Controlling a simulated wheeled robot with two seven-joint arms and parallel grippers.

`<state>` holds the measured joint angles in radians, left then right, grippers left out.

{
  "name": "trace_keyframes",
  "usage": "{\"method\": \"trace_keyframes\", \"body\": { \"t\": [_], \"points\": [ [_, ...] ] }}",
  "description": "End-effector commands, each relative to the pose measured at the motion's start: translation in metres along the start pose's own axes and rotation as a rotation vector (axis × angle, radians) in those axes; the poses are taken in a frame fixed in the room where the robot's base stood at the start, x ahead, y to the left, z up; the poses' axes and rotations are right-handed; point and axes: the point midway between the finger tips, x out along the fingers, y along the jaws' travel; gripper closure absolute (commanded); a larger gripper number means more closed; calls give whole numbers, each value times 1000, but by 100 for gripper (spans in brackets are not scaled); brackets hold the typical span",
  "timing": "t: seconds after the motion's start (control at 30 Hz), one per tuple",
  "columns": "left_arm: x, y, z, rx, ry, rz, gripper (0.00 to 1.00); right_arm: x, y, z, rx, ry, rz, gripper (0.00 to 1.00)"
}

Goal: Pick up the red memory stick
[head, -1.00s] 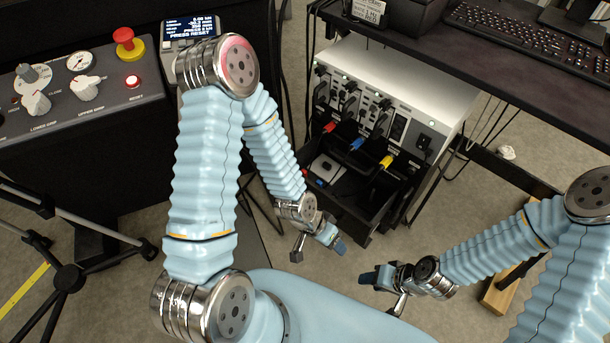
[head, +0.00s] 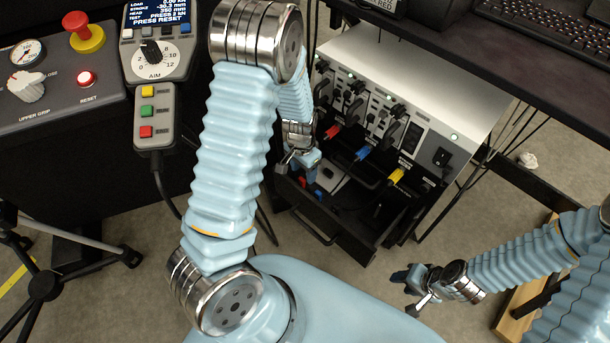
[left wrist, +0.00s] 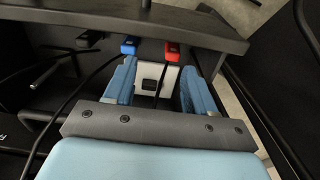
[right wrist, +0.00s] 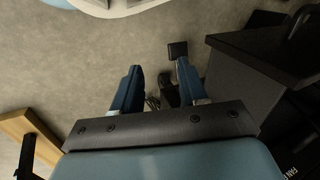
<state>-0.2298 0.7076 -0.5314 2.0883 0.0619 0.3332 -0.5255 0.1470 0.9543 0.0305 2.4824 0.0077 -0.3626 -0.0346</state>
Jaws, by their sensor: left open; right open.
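The red memory stick (left wrist: 171,50) lies in the open black drawer (left wrist: 232,45), near its wall, in the left wrist view. It shows small as a red spot in the head view (head: 303,182). A blue stick (left wrist: 129,45) lies to its left. My left gripper (left wrist: 161,88) is open, its fingers on either side of a white block (left wrist: 148,84) and a dark cable, with the red stick just beyond the fingertips. In the head view my left gripper (head: 308,168) is over the drawer's left end. My right gripper (right wrist: 160,84) is open and empty, above the floor.
The drawer belongs to a grey cabinet (head: 440,85) with red, blue and yellow plugs on its front. A control panel (head: 60,85) and a handheld pendant (head: 155,70) are at the left. A black desk (head: 530,70) is above right.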

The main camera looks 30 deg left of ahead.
Motion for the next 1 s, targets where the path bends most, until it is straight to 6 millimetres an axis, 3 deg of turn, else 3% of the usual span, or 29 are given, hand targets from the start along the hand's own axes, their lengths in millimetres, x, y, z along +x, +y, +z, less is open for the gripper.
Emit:
{"method": "trace_keyframes", "body": {
  "t": [0.17, 0.6, 0.87, 1.0],
  "points": [
    [10, -14, 8, -28, -36, -17, 45, 0, 10, 4, 46, -3, 9, 57],
    [71, -18, -1, -27, -33, -17, 45, 5, 14, 3, 46, 0, 12, 57],
    [75, -17, -2, -26, -30, -17, 45, 5, 14, 3, 46, 1, 12, 57],
    [75, -17, -2, -26, -31, -17, 62, 5, 14, 3, 46, 1, 12, 57]
  ]
}}
